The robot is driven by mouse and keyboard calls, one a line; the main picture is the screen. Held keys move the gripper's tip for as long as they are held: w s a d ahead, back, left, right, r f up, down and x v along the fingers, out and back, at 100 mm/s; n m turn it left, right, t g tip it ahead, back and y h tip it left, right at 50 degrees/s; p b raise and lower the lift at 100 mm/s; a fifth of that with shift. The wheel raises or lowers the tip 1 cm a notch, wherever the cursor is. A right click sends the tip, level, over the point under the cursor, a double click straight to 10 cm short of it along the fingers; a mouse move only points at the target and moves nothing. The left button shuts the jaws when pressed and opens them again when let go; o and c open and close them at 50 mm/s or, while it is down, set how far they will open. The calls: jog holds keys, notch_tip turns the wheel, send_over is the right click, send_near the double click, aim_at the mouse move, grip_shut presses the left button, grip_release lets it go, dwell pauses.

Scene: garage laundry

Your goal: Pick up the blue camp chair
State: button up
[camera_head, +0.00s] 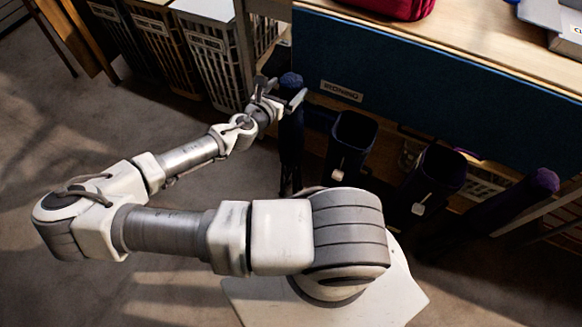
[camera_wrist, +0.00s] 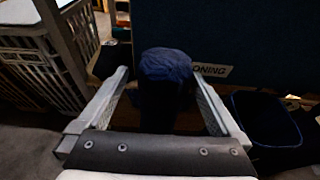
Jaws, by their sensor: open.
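A dark blue rolled shape, which looks like the folded blue camp chair (camera_head: 291,140), stands upright in front of the blue panel of the bench. Its rounded blue top (camera_wrist: 165,65) sits between my gripper's fingers in the wrist view. My gripper (camera_head: 281,93) is open at the upper end of it, with one finger on each side (camera_wrist: 164,88). I cannot tell whether the fingers touch the cloth. The lower part of the chair is in shadow and partly hidden by my gripper in the wrist view.
Dark open bins (camera_head: 352,130) and (camera_head: 437,172) stand just right of the chair. A similar purple-blue roll (camera_head: 540,182) leans farther right. Slatted laundry baskets (camera_head: 213,55) stand at the left. The wooden bench top (camera_head: 470,38) overhangs behind, with a red bag (camera_head: 392,8) on it.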

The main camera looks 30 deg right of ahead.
jog(key=x, duration=0.2)
jog(key=b+x, duration=0.1)
jog(key=shift+s+d+f, duration=0.15)
jog(key=shift+d+f, duration=0.1)
jog(key=shift+d, duration=0.15)
jog(key=shift+w+d+f+b, duration=0.1)
jog(key=shift+w+d+b, duration=0.25)
jog(key=shift+d, duration=0.2)
grip_shut()
